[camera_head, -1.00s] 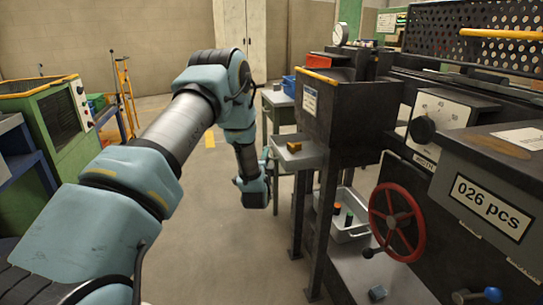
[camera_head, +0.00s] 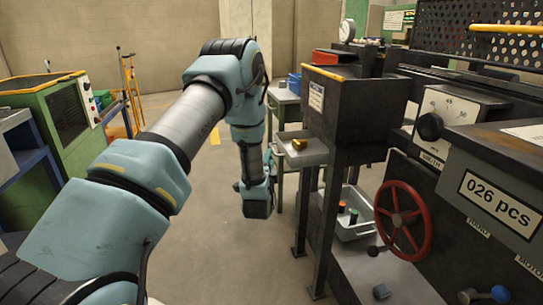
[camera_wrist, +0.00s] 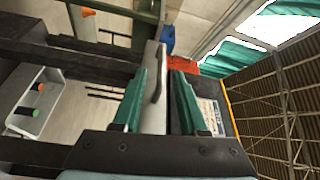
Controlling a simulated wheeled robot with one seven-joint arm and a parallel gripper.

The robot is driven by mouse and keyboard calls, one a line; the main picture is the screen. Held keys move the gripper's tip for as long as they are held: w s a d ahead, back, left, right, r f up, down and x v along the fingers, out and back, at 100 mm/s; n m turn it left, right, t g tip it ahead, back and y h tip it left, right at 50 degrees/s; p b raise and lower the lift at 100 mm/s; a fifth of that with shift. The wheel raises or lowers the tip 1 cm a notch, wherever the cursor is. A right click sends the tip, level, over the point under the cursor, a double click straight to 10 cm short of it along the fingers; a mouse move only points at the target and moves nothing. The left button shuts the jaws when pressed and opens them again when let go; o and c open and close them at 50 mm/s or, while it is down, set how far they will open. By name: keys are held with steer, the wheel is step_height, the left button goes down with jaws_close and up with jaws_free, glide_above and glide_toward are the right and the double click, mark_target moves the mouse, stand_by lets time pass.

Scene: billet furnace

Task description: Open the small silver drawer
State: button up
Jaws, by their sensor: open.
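In the wrist view the pale drawer front (camera_wrist: 152,112) carries a dark handle (camera_wrist: 158,78). My gripper (camera_wrist: 162,75) is open, its teal fingers on either side of the handle. I cannot tell whether they touch it. In the head view my gripper (camera_head: 270,160) is at the drawer's left end, partly hidden behind my own arm.
The black box (camera_head: 350,105) stands on dark legs. Below it is a light tray (camera_head: 362,230) with small cylinders. A red handwheel (camera_head: 404,222) and a counter box (camera_head: 497,185) stand at the right. A green cabinet (camera_head: 55,125) is at the left, with open floor between.

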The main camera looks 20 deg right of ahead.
steer(key=v, duration=0.5)
steer(key=shift+s+a, duration=0.2)
steer(key=shift+s, duration=0.15)
steer(key=shift+w, duration=0.1)
steer(key=w+a+r+n+g+y, duration=0.1)
steer(key=a+r+n+g+y, duration=0.15)
steer(key=a+n, duration=0.5)
steer(key=a+r+n+g+y, duration=0.1)
steer(key=a+n+g+y, duration=0.3)
steer(key=a, duration=0.6)
steer(key=s+a+r+n+g+y, duration=0.15)
steer(key=s+a+n+g, duration=0.3)
steer(key=s+a, duration=0.45)
steer(key=s+a+r+n+g+y, duration=0.1)
steer(key=s+a+r+n+g, duration=0.3)
steer(key=s+a, duration=0.5)
step_height(320, 180, up, 13)
steer(key=s+d+p, duration=0.2)
steer(key=p, duration=1.1)
steer(key=shift+d+n, duration=0.2)
steer(key=shift+n, duration=0.1)
